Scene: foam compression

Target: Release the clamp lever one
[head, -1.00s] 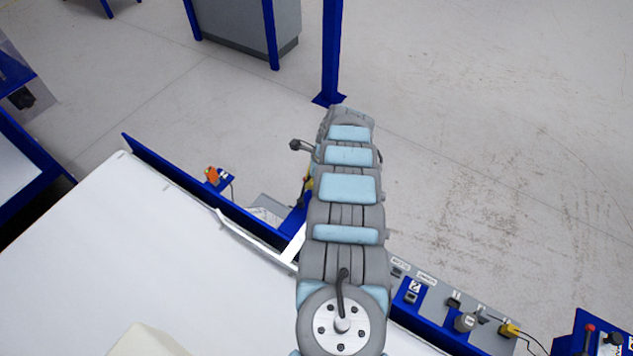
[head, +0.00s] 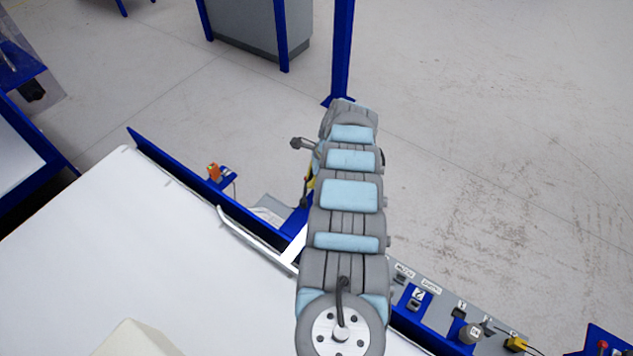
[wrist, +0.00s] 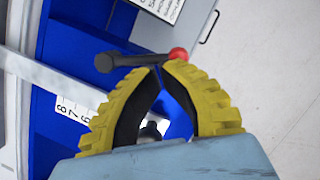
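In the wrist view a dark lever with a red ball end (wrist: 130,60) lies across the frame just beyond my fingertips. It sits over a blue frame part (wrist: 70,60). I cannot tell from a label whether this is clamp lever one. My gripper (wrist: 159,68) has yellow ribbed fingers with dark inner faces. Its tips are drawn together right by the lever, close to the red end, and nothing clearly shows between them. Whether they touch the lever is unclear.
A white table top (head: 110,250) fills the lower left, with a pale block (head: 140,340) at its front. An orange part (head: 214,171) stands on a blue bracket at the far edge. A panel with labelled controls (head: 440,305) runs along the right. A number scale (wrist: 72,108) lies beside the gripper.

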